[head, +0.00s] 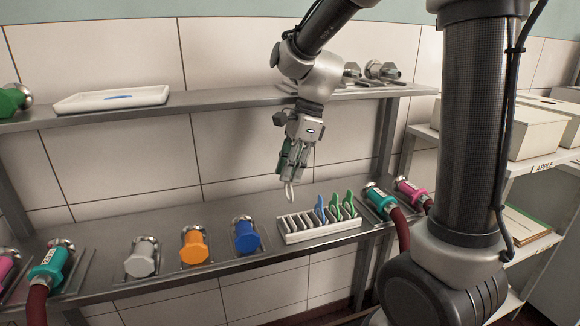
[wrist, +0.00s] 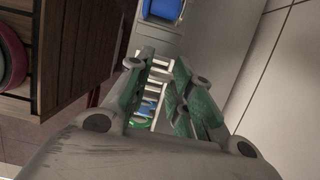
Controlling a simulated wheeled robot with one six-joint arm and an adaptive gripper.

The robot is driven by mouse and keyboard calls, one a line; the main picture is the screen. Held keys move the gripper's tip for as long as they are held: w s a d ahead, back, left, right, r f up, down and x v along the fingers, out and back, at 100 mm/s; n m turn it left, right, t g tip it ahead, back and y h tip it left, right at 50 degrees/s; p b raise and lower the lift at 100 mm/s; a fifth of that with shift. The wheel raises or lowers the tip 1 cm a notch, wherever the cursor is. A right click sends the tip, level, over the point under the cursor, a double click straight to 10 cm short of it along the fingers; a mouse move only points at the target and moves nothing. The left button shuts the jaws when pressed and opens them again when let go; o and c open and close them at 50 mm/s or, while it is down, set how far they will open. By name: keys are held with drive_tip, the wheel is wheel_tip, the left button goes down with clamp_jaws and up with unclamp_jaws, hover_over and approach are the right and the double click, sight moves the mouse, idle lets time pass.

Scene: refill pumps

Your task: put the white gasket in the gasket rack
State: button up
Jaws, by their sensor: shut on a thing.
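My gripper (head: 291,168) is shut on the white gasket (head: 289,192), a thin pale loop that hangs below the fingertips in the head view. The gasket is above the left part of the gasket rack (head: 322,232), apparently clear of it. The rack is a pale slotted holder on the lower shelf. One blue gasket (head: 320,208) and green gaskets (head: 349,203) stand in its right half; the left slots look empty. In the wrist view, my green-padded fingers (wrist: 155,82) point down over the rack (wrist: 163,64); I cannot make out the held gasket there.
Grey (head: 142,257), orange (head: 194,246) and blue (head: 246,236) capped fittings stand left of the rack. A teal nozzle (head: 379,199) with a red hose is close on its right. The upper shelf (head: 215,103) runs behind my gripper and holds a white tray (head: 112,99).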

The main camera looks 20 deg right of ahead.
sight(290, 201)
drive_tip(key=shift+f, duration=4.45)
drive_tip(key=shift+f, duration=0.2)
drive_tip(key=o, duration=0.8)
drive_tip(key=v, duration=1.2)
drive_tip(key=shift+s, duration=0.1)
